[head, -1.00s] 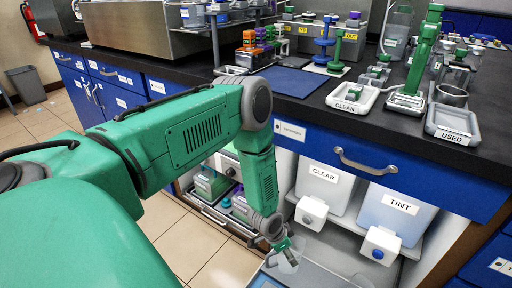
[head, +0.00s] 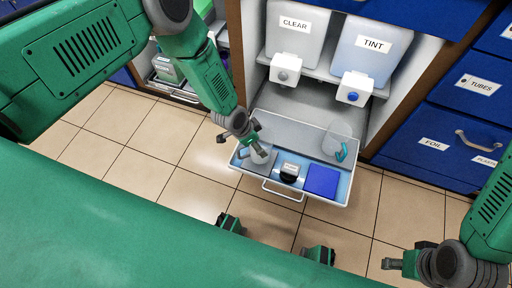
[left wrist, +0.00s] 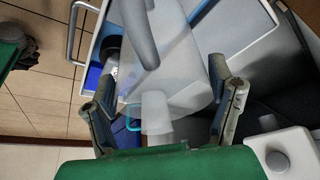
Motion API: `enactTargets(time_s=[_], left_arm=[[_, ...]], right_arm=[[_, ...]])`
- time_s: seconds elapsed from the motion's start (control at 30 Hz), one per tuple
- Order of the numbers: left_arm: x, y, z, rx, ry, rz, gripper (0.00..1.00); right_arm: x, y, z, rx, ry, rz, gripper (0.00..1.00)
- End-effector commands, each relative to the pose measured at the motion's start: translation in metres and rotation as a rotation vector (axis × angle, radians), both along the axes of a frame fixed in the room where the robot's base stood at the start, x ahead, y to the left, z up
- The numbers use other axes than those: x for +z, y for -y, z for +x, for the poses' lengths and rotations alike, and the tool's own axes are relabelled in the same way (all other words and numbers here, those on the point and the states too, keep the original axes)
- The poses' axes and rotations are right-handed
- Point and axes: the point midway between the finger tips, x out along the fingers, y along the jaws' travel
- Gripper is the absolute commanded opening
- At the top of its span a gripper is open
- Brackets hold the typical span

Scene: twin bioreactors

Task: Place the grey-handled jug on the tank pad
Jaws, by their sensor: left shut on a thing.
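A clear jug with a grey handle (left wrist: 142,38) is in my left gripper (head: 256,142), whose fingers are on both sides of it in the left wrist view (left wrist: 165,105). In the head view the jug (head: 263,154) is low over the left end of the pulled-out tray (head: 237,160); I cannot tell whether it touches. A grey pad (head: 257,165) lies there, partly hidden. A blue pad (head: 322,181) lies at the tray's right. I cannot tell which is the tank pad. My right gripper (head: 402,258) is at the lower right, away from the tray, its jaws unclear.
A clear jug with a teal handle (head: 341,150) stands at the tray's back right. A dark labelled item (head: 290,171) sits between the pads. The CLEAR tank (head: 296,35) and TINT tank (head: 370,48) have taps above the tray. The floor in front is open.

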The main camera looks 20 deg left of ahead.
Motion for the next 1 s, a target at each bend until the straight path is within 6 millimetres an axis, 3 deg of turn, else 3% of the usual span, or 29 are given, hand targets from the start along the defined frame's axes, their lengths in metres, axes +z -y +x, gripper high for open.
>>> enactTargets(time_s=[0.2, 0.27, 0.3, 0.57, 0.6, 0.63, 0.67, 1.0], left_arm=[[-0.033, 0.0, -0.001, 0.002, -0.002, 0.001, 0.38], [-0.036, 0.0, 0.0, 0.001, 0.0, 0.001, 0.38], [-0.035, 0.0, 0.0, 0.001, 0.001, 0.002, 0.33], [-0.036, 0.0, 0.0, 0.001, -0.001, 0.002, 0.32], [-0.036, 0.0, -0.001, 0.001, -0.002, 0.001, 0.83], [-0.036, 0.0, -0.001, 0.001, -0.002, 0.001, 0.94], [-0.036, 0.0, 0.0, 0.001, -0.002, 0.001, 0.97], [-0.031, -0.001, 0.0, 0.001, 0.0, 0.003, 0.97]], right_arm=[[-0.017, -0.001, 0.0, 0.001, 0.001, 0.001, 0.4], [-0.019, -0.001, 0.0, 0.001, 0.0, 0.001, 0.4], [-0.018, -0.001, 0.0, 0.001, 0.0, 0.001, 0.4], [-0.016, 0.0, 0.0, 0.001, 0.001, 0.0, 0.4], [-0.016, 0.0, 0.0, 0.001, 0.0, 0.0, 0.4], [-0.016, 0.0, 0.0, 0.001, 0.0, 0.0, 0.4], [-0.016, 0.0, 0.0, 0.001, 0.0, 0.0, 0.4], [-0.015, -0.001, 0.0, 0.001, 0.001, 0.001, 0.4]])
